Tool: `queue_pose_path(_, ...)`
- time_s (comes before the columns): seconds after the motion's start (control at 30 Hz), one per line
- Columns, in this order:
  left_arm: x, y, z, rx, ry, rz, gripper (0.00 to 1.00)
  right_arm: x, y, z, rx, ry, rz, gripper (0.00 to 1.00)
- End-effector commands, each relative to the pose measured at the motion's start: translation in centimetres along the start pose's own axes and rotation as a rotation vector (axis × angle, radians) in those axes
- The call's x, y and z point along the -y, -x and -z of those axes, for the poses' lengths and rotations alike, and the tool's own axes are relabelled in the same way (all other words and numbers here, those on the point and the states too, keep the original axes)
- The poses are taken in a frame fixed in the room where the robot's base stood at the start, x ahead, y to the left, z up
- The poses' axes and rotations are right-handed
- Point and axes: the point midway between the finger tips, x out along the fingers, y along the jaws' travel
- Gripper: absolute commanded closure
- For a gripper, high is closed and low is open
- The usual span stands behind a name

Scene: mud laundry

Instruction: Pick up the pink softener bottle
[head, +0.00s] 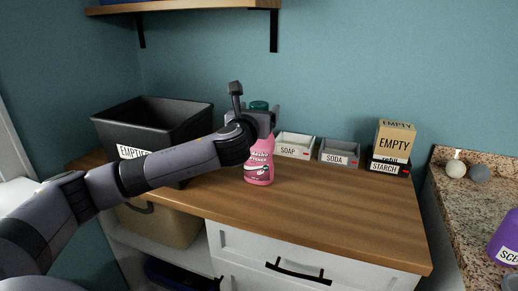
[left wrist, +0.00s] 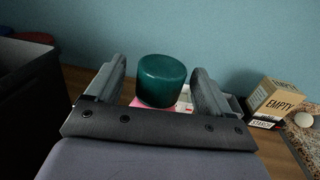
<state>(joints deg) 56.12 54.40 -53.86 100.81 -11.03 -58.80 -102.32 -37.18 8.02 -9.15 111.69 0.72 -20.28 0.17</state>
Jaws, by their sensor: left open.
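The pink softener bottle (head: 259,168) stands upright on the wooden counter, with a dark green cap (head: 259,105). My left gripper (head: 255,112) is at the top of the bottle and covers part of its neck in the head view. In the left wrist view the green cap (left wrist: 161,80) sits between the two open fingers, with a gap on each side. A little of the pink bottle (left wrist: 184,105) shows below the cap. My right gripper is in neither view.
A black bin (head: 160,115) labelled "EMPTIES" stands left of the bottle, behind my arm. Trays labelled soap (head: 293,151) and soda (head: 340,159), and a box marked "EMPTY" (head: 394,141), stand to the right. A shelf (head: 190,5) hangs above. The front counter (head: 330,215) is clear.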

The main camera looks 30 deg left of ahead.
Motion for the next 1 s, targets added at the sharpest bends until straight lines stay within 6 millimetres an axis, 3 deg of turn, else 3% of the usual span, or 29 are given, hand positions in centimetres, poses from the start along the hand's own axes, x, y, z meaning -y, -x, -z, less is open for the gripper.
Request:
queue_pose_path(0.37, 0.02, -0.72, 0.03, 0.0, 0.0, 0.001, 0.19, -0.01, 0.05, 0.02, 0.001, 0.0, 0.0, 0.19)
queue_pose_path(0.5, 0.01, -0.71, 0.03, 0.0, 0.0, 0.001, 0.64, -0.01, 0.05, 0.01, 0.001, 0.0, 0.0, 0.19)
queue_pose_path(0.6, 0.0, -0.7, 0.03, 0.0, 0.0, 0.0, 0.9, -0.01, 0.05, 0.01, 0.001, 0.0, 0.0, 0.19)
queue_pose_path(1.0, -0.02, -0.7, -0.1, 0.001, 0.0, 0.0, 0.91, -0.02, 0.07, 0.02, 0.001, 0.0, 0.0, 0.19)
